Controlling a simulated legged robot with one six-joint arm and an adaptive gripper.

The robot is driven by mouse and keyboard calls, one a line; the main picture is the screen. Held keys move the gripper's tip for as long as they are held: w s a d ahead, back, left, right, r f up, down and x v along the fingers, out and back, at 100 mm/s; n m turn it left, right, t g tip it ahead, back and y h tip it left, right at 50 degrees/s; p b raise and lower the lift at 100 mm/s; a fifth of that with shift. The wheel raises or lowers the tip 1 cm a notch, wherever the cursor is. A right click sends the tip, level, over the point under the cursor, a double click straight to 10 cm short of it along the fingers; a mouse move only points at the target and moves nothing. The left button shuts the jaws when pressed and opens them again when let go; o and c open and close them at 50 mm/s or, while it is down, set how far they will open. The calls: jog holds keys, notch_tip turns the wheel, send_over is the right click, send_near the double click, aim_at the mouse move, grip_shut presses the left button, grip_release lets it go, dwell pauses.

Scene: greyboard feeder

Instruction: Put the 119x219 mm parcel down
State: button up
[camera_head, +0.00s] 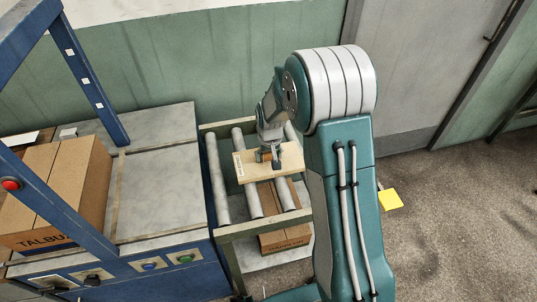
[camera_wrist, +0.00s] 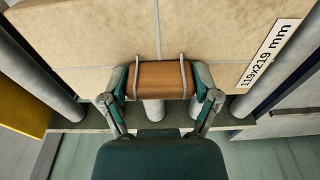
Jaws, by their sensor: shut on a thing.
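The parcel (camera_head: 248,171) is a flat, pale tan slab with a white label on its left end. The wrist view shows the parcel (camera_wrist: 90,50) close up, with "119x219 mm" printed on the label and a brown block with grey straps at its near edge. My gripper (camera_head: 268,157) is shut on the parcel at this brown block, and the fingers of my gripper (camera_wrist: 160,88) stand on either side of the block. The parcel is level over the grey rollers (camera_head: 249,202); I cannot tell whether it touches them.
A blue frame (camera_head: 85,80) stands over a grey table (camera_head: 160,175) at left, with a large brown carton (camera_head: 55,185) under it. A brown box (camera_head: 285,238) shows below the rollers. A green wall (camera_head: 200,70) is behind. A yellow object (camera_head: 390,199) is right of my arm.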

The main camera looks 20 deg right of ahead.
aim_at(270, 164)
jog(key=shift+f, duration=0.1)
jog(key=o, duration=1.1)
jog(key=shift+o, duration=0.2)
notch_tip(270, 164, up, 12)
jog(key=s, duration=0.2)
jog(key=s+r+t, duration=0.2)
jog(key=s+r, duration=0.9)
jog(key=r, duration=0.1)
jog(key=s+r+t, duration=0.2)
jog(key=s, duration=1.3)
jog(key=shift+s+r, duration=0.15)
